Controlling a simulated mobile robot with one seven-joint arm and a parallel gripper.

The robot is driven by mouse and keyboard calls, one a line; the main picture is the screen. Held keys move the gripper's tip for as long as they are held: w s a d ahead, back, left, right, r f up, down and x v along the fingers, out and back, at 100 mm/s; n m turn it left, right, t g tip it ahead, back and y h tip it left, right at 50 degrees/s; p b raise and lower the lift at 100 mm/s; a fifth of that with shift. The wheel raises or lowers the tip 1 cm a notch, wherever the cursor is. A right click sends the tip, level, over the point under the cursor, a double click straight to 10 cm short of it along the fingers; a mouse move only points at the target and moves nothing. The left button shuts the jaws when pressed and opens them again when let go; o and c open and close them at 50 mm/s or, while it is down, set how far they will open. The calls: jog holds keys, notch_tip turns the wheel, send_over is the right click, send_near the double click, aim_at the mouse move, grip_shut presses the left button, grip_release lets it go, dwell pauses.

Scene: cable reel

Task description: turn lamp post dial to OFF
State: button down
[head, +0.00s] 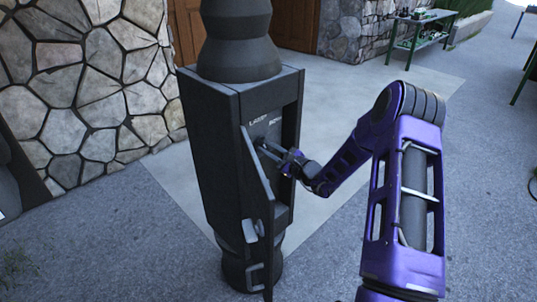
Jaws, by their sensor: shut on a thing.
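The black lamp post (226,130) stands upright in the middle of the head view. Its hinged door (258,190) stands open towards me. Inside the recess is a panel with small pale lettering (262,121), too small to read surely. My gripper (268,149) reaches into the recess from the right, past the door's edge, and is shut on what seems to be the dial. The dial itself is mostly hidden by the fingers and the door, so its setting cannot be seen.
A stone wall (75,90) stands behind the post on the left. A green table (420,35) with small items is at the back right. The open door is close to my gripper's left side. The paved ground (480,160) on the right is clear.

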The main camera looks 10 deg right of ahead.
jog(key=shift+s+a+f+n+b, duration=0.1)
jog(key=shift+n+b, duration=0.35)
jog(key=shift+n, duration=0.35)
jog(key=shift+f+n+b, duration=0.1)
jog(key=shift+n+b, duration=0.3)
jog(key=shift+n, duration=0.4)
jog(key=c, duration=0.8)
grip_release()
jog(key=shift+o, duration=0.2)
jog(key=p+v, duration=0.1)
jog(key=v, duration=1.6)
jog(key=shift+s, duration=0.2)
